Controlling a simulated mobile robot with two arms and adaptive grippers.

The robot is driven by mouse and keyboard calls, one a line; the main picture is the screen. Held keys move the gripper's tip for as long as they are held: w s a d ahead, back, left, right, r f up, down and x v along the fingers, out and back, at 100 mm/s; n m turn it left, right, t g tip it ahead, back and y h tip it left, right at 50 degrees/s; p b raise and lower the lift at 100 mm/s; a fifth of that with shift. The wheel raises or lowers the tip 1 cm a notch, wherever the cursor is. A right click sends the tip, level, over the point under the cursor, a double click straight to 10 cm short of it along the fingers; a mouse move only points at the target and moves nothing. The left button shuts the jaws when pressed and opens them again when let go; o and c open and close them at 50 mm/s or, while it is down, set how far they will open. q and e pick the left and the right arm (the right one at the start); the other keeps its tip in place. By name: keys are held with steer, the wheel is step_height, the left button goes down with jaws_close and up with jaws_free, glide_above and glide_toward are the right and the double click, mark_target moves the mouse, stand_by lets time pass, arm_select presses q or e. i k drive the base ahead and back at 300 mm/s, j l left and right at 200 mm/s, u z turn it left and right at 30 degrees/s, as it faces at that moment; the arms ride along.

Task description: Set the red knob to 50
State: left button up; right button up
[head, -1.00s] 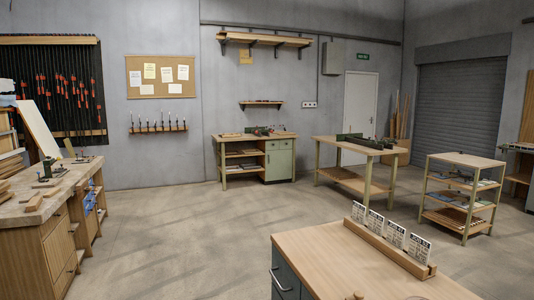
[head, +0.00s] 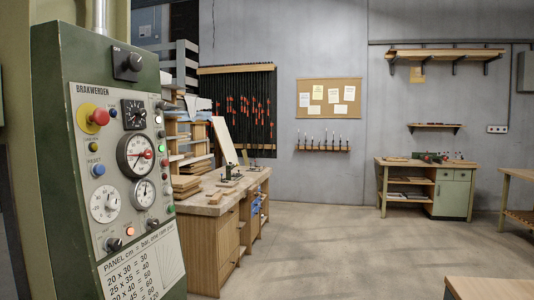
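A green control panel (head: 66,156) stands close at the left, seen at an angle. A large white-faced round gauge (head: 130,147) is in its middle, with a small red knob (head: 147,154) right of its centre. The value the red knob points to is too small to read. A red mushroom-shaped button (head: 98,117) on a yellow base sits at the panel's upper left. Neither of my grippers is in view.
The panel also has a black switch (head: 130,63), a white dial (head: 105,204), a smaller gauge (head: 144,193) and a printed table (head: 143,270). A wooden workbench (head: 206,211) stands behind it. The floor (head: 320,245) to the right is open.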

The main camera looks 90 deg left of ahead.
mark_target(148, 155)
steer(key=u, duration=2.65)
